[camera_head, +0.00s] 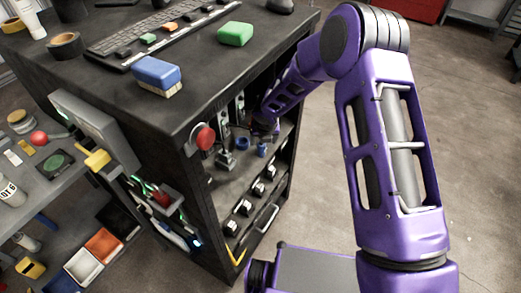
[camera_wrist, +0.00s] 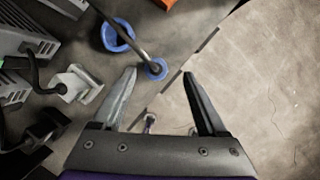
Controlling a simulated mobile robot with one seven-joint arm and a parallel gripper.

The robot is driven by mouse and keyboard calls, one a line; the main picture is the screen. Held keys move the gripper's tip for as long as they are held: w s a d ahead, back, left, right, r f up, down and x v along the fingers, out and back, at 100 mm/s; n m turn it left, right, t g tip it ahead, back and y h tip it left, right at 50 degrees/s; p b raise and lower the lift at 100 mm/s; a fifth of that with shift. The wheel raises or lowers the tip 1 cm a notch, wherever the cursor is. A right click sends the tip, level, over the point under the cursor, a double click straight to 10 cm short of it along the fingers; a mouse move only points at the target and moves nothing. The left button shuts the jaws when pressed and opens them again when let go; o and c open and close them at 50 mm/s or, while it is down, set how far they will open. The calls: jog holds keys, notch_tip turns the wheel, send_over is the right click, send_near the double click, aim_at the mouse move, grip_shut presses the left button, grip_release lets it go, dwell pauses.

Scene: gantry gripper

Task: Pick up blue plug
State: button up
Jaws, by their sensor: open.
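A small round blue piece (camera_wrist: 155,69), which looks like the blue plug, lies near the shelf's edge in the wrist view, with a dark rod or cable running up-left from it. It shows on the shelf in the head view (camera_head: 261,150). My gripper (camera_wrist: 159,74) is open, its two fingertips on either side of the blue piece in the picture; whether they are at its height I cannot tell. In the head view my gripper is largely hidden in the cabinet opening. A larger blue ring or cup (camera_wrist: 117,36) lies up-left of the piece.
Grey devices with cables (camera_wrist: 75,83) stand left of my gripper. A red round knob (camera_head: 204,137) sits at the cabinet's front corner. The dark cabinet top (camera_head: 200,65) is above the shelf. Bare floor (camera_wrist: 265,70) lies to the right.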

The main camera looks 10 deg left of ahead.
aim_at(261, 149)
jog(key=x, duration=0.4)
jog(key=shift+s+a+f, duration=0.1)
jog(key=shift+a, duration=0.15)
grip_shut()
